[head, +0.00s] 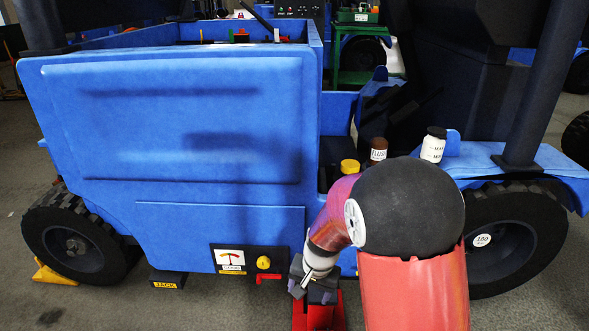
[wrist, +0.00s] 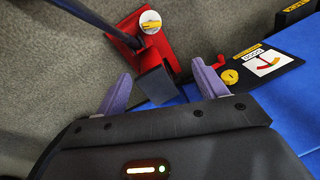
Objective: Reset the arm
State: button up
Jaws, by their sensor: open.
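My gripper (head: 313,290) is low in front of the blue vehicle (head: 180,120), near its lower edge, with my arm bent down to it. In the wrist view my gripper (wrist: 161,70) shows two purple fingers spread apart with nothing held between them. Beyond the fingertips is a red device (wrist: 163,52) with a dark bar and a round white-and-yellow disc. In the head view the red device (head: 318,317) is partly hidden by my gripper and arm. I cannot tell whether a finger touches it.
A dark panel with a gauge (head: 231,259), a yellow knob (head: 263,262) and a red handle (head: 268,278) is just left of my gripper. A jack block (head: 167,279) and wheel (head: 75,240) are farther left. Two bottles (head: 433,146) (head: 378,150) stand behind my arm.

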jog(key=s+d+r+n+t+p, duration=0.1)
jog(key=s+d+r, duration=0.25)
jog(key=r, duration=0.45)
jog(key=s+d+r+n+t, duration=0.15)
jog(key=s+r, duration=0.25)
jog(key=r, duration=0.4)
jog(key=s+d+r+t, duration=0.1)
jog(key=s+d+r, duration=0.2)
jog(key=s, duration=0.3)
jog(key=s+d+r+n+t+h+p, duration=0.1)
jog(key=s+d+r, duration=0.2)
jog(key=s+r, duration=0.3)
jog(key=shift+s+d+h, duration=0.3)
jog(key=shift+s+d, duration=0.05)
